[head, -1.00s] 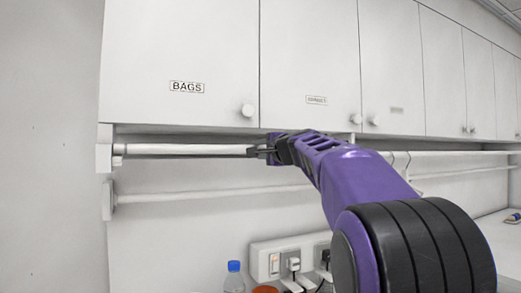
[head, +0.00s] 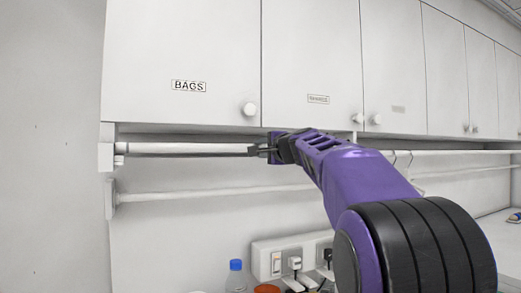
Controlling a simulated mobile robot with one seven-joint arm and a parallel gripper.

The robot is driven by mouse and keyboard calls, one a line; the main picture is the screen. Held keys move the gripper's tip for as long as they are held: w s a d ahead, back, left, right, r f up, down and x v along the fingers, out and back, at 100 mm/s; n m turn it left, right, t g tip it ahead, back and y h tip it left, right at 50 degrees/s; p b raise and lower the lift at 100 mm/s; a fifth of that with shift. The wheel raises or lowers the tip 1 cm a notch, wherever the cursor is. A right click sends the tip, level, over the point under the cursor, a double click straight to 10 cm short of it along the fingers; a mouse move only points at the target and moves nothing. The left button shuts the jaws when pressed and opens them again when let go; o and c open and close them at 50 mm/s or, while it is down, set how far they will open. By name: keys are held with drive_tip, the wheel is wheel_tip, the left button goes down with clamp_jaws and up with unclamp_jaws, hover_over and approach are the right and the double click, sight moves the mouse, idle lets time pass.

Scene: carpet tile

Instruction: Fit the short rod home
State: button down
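A short white rod (head: 185,148) lies level under the cabinets in the head view. Its left end meets a white bracket (head: 106,148) on the left side; I cannot tell whether it is fully seated there. My gripper (head: 258,151) has its dark fingers at the rod's right end and appears shut on it. The fingers and the purple wrist hide that end and whatever lies just behind it.
White cabinets (head: 183,50) with round knobs hang just above my gripper. A second rail (head: 215,192) runs below the rod from a lower bracket (head: 111,198). Another rail (head: 450,153) with hooks continues right. A blue-capped bottle (head: 236,275) and sockets (head: 285,258) are below.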

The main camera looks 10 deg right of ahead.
drive_tip(key=shift+f, duration=0.15)
drive_tip(key=shift+f+b, duration=0.7)
drive_tip(key=shift+b, duration=0.25)
drive_tip(key=c, duration=0.6)
unclamp_jaws()
drive_tip(key=shift+o, duration=0.5)
drive_tip(key=shift+f, duration=0.1)
drive_tip(key=o, duration=0.4)
drive_tip(key=shift+s, duration=0.1)
drive_tip(key=shift+b+v, duration=2.4)
drive_tip(key=shift+v, duration=2.5)
